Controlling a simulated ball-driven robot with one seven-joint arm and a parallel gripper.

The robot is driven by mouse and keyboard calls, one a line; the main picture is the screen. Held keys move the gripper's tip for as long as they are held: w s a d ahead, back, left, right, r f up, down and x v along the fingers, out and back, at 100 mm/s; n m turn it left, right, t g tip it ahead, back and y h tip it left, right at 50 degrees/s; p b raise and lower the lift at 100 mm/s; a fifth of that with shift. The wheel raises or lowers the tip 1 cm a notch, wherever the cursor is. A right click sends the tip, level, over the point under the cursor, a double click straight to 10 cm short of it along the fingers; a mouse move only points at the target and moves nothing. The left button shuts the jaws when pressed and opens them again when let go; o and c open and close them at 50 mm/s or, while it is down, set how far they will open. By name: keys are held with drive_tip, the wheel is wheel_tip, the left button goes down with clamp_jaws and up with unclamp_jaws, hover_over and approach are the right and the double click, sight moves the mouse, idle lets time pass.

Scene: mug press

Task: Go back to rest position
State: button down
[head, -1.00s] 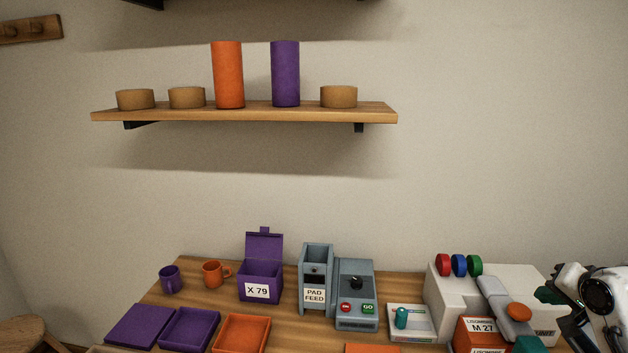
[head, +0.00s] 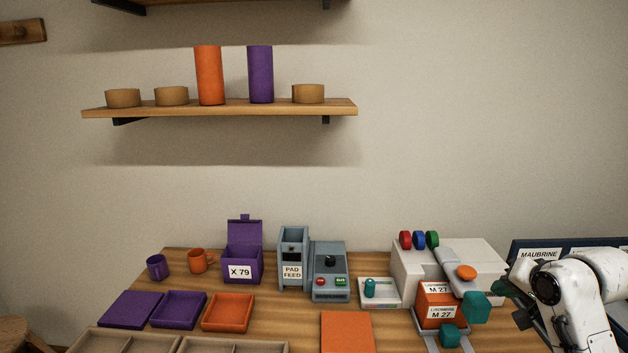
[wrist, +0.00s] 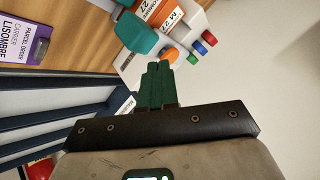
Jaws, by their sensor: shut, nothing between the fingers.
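My gripper (head: 503,288) is at the right of the head view, at the end of my white arm. In the wrist view its green fingers (wrist: 157,85) are pressed together with nothing between them. The white mug press (head: 405,268) stands left of my gripper, with red, blue and green knobs on top. Orange boxes labelled M 27 (head: 436,300) and teal blocks (head: 477,308) are at its front. In the head view my fingertips appear close beside the upper teal block; I cannot tell the exact gap. The press also shows beyond my fingers in the wrist view (wrist: 187,17).
A dark rack labelled Maubrine (head: 537,244) stands behind my arm. The pad feed (head: 293,272), its control box (head: 330,290), a purple X 79 box (head: 241,257), mugs and trays stand on the wooden table (head: 285,315). A shelf (head: 230,108) is above; the wall between is clear.

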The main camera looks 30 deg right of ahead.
drive_tip(key=a+f+n+g+y, duration=0.1)
drive_tip(key=a+f+n, duration=0.1)
drive_tip(key=a+f, duration=0.45)
drive_tip(key=w+a+f+n+y, duration=0.1)
drive_tip(key=a+f+n+y, duration=0.15)
drive_tip(key=a, duration=0.75)
drive_tip(key=a+f+n+g+y, duration=0.1)
drive_tip(key=a+f, duration=0.4)
drive_tip(key=a, duration=0.3)
drive_tip(key=s+a+f+n+g, duration=0.2)
drive_tip(key=s+a+f+n, duration=0.1)
drive_tip(key=s, duration=0.6)
drive_tip(key=s+a+f+n+g+h, duration=0.1)
drive_tip(key=s+a+f+n+g, duration=0.2)
drive_tip(key=s+f, duration=0.4)
drive_tip(key=s+a+n, duration=0.1)
drive_tip(key=s+a, duration=0.1)
drive_tip(key=s, duration=0.1)
drive_tip(key=shift+a+f, duration=0.2)
drive_tip(key=shift+f, duration=0.2)
